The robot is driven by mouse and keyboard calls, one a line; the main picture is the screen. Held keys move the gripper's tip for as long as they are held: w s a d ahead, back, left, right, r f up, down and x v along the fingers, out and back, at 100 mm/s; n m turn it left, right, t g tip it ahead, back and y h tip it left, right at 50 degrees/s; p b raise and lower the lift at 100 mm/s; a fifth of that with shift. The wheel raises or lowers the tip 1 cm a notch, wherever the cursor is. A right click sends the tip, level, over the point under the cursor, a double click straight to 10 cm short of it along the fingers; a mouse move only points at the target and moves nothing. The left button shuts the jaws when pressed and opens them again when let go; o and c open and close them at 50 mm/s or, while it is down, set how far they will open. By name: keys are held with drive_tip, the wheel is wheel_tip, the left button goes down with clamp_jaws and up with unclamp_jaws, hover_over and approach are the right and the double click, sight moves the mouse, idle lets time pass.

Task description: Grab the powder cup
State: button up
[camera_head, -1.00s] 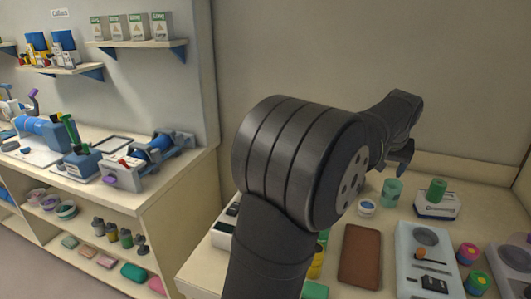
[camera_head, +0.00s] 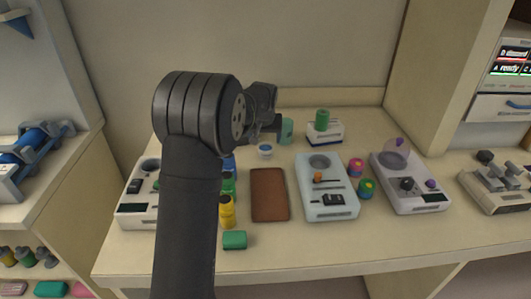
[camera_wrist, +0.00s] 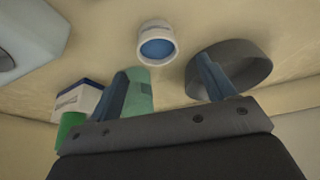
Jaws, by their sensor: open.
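A small white cup with a blue round top or content (camera_head: 265,152), which I take to be the powder cup, stands on the bench top. It also shows in the wrist view (camera_wrist: 156,30), beyond the gap between my fingers. My gripper (camera_head: 268,125) is above and behind it near the back of the bench. In the wrist view my gripper's two blue-grey fingers (camera_wrist: 162,82) are spread apart with nothing held. The cup is apart from both fingers. A teal cylinder (camera_wrist: 141,90) is right by the left finger and a dark grey round dish (camera_wrist: 250,68) is behind the right finger.
The teal cylinder (camera_head: 287,127) and a white box with a green cylinder on top (camera_head: 324,132) stand at the back. A brown pad (camera_head: 269,195), a white device (camera_head: 326,190) and coloured jars (camera_head: 227,212) lie nearer the front. A back wall bounds the bench.

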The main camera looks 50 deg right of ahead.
sight(266, 148)
drive_tip(key=shift+s+x, duration=0.1)
drive_tip(key=shift+x, duration=1.65)
drive_tip(key=shift+s+x, duration=0.15)
drive_tip(key=shift+x, duration=1.6)
drive_tip(key=shift+a, duration=0.1)
drive_tip(key=c, duration=1.1)
